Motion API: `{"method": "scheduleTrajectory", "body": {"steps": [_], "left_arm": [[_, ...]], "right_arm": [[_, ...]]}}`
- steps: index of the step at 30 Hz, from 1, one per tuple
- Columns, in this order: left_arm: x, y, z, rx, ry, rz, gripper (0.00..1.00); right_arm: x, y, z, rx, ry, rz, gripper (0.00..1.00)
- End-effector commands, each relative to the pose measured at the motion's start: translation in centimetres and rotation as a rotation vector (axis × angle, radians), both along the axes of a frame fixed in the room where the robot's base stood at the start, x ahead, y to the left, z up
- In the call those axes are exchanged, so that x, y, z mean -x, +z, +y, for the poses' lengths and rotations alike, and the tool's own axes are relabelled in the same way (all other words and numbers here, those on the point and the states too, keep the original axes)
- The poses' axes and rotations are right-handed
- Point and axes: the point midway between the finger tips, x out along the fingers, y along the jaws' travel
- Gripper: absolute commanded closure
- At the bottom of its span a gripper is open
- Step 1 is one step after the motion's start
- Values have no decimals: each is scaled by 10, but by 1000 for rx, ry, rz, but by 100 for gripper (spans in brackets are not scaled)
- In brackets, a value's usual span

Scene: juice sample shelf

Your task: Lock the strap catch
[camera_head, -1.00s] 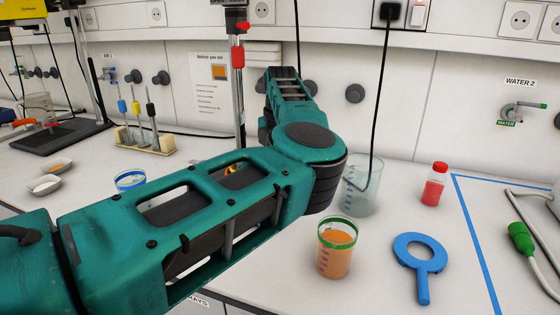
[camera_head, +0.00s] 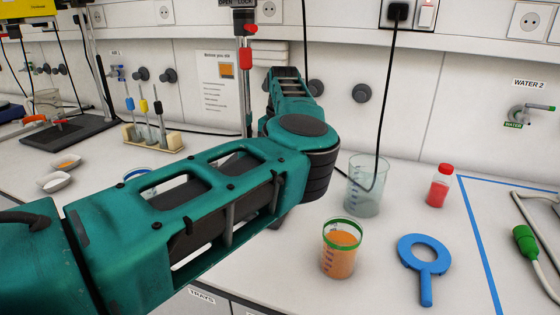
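A small sign reading OPEN and LOCK (camera_head: 238,3) is cut by the top edge of the head view. Below it, a red-tipped part (camera_head: 250,28) and a red block (camera_head: 246,58) sit on a thin upright pole. I cannot make out a strap, or tell whether these parts belong to the catch. My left arm, teal and black, crosses the picture from the left, with its bent joint in front of the bench. Neither gripper's fingers show in the head view.

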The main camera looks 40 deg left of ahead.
Motion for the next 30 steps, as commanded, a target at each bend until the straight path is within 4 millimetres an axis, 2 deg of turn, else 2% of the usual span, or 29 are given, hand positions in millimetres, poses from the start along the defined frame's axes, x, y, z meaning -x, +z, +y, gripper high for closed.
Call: {"method": "scheduleTrajectory", "body": {"steps": [6,7,15,30], "left_arm": [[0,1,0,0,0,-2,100],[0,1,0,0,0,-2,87],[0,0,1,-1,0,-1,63],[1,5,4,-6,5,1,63]], "right_arm": [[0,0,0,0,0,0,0],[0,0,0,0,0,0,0],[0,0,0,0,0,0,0],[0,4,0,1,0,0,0]]}}
